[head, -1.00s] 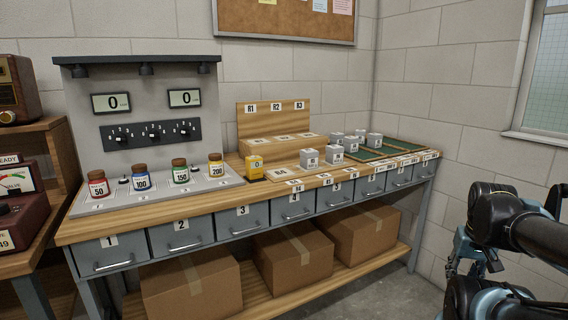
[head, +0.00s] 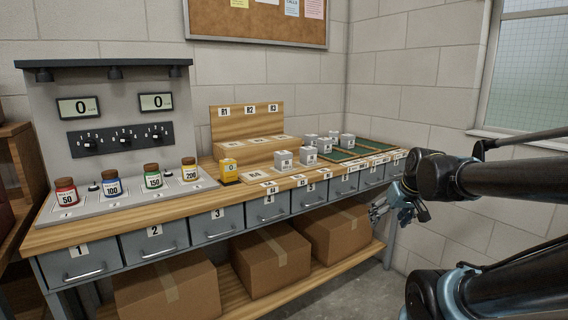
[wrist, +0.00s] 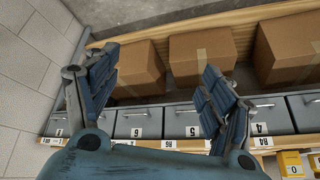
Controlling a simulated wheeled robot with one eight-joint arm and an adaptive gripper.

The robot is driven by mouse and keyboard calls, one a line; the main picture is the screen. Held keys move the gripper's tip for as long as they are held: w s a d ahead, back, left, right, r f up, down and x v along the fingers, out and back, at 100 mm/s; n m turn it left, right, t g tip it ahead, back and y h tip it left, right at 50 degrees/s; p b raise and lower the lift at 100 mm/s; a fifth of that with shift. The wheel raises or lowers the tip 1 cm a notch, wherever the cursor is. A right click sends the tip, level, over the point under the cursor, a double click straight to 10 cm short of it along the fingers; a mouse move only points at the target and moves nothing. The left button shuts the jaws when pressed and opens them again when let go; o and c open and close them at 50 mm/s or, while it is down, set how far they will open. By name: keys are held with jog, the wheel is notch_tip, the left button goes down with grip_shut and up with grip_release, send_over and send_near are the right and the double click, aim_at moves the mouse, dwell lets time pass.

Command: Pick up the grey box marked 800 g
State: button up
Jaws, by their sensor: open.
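Several small grey boxes stand at the right part of the bench. Two are nearer, a left one (head: 283,160) and a right one (head: 308,156). Others, including a far right box (head: 347,141), stand behind on and around the green mats (head: 375,145). Their marks are too small to read, so I cannot tell which is 800 g. My gripper (head: 378,212) is in front of the bench's right end, below the top and apart from the boxes. In the wrist view my gripper (wrist: 160,75) is open and empty, with drawers and cardboard boxes beyond it.
Coloured jars, such as the red one (head: 66,191), stand on the scale panel at left. A yellow block (head: 228,170) and a wooden rack (head: 247,125) stand mid-bench. Cardboard boxes (head: 268,260) fill the lower shelf. A wall rises behind the bench's right end.

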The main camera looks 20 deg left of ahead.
jog(key=w+a+r+n+t+y, duration=0.1)
jog(key=w+a+r+n+y, duration=0.1)
jog(key=w+a+r, duration=0.4)
jog(key=w+a+r+n+t+y, duration=0.1)
jog(key=w+a+r, duration=0.1)
jog(key=w+a, duration=0.4)
jog(key=n+t+y, duration=0.2)
jog(key=n+y, duration=0.1)
jog(key=y, duration=0.1)
send_near(288, 157)
jog(key=x, duration=0.8)
jog(key=shift+r, duration=0.1)
jog(key=shift+a+r+x, duration=0.1)
jog(key=shift+r+x, duration=0.05)
jog(key=shift+x, duration=1.15)
jog(key=shift+a+r+x, duration=0.1)
jog(key=shift+a+x, duration=0.05)
jog(key=shift+x, duration=1.15)
jog(key=shift+s, duration=0.1)
jog(key=c, duration=1.4)
